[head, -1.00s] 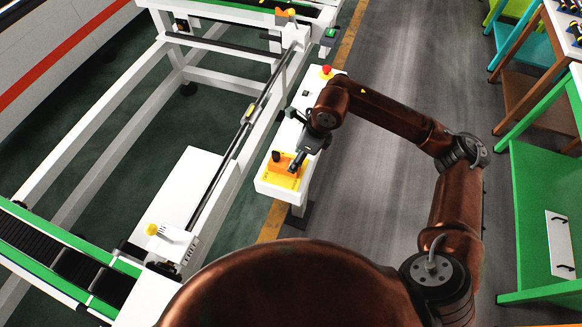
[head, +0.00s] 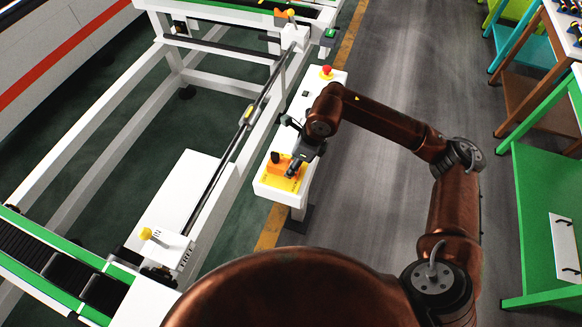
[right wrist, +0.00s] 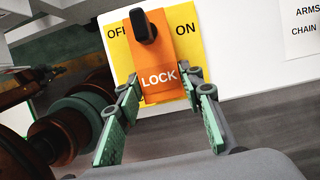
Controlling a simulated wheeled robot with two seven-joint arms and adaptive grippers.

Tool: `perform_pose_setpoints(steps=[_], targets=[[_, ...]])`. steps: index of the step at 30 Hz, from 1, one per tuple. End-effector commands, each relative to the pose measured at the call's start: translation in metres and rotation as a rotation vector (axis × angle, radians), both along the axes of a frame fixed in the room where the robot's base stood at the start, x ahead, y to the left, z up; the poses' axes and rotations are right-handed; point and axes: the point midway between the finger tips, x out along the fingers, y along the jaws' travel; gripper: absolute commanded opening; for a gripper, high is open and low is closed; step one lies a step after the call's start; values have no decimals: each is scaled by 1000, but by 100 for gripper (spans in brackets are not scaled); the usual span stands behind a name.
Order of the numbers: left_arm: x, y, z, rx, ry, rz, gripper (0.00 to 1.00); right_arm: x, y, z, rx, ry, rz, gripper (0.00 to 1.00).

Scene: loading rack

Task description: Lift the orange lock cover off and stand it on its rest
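The orange lock cover (head: 280,168) lies on the yellow plate (head: 292,184) at the near end of a white control box. In the right wrist view the cover (right wrist: 166,60) reads LOCK, with a black knob (right wrist: 144,26) standing up at its far end. OFF and ON show on the yellow plate (right wrist: 186,46) either side. My right gripper (right wrist: 161,82) is open, with its green-padded fingers on either side of the cover's near end. Whether the fingertips touch the cover is unclear. No separate rest for the cover can be made out. My left gripper is out of view.
The white box (head: 304,106) carries a red button (head: 326,70) at its far end. A white frame with a dark rail (head: 210,180) runs along its left. Open grey floor (head: 400,80) lies to the right, with a green cabinet (head: 540,220) beyond.

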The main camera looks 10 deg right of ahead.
Motion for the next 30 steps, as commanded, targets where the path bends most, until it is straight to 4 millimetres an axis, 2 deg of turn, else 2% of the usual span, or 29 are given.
perform_pose_setpoints(steps=[25,30], targets=[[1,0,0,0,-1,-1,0,0,0,-1,0,1,0,5],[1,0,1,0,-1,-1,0,0,0,1,0,0,0,5]])
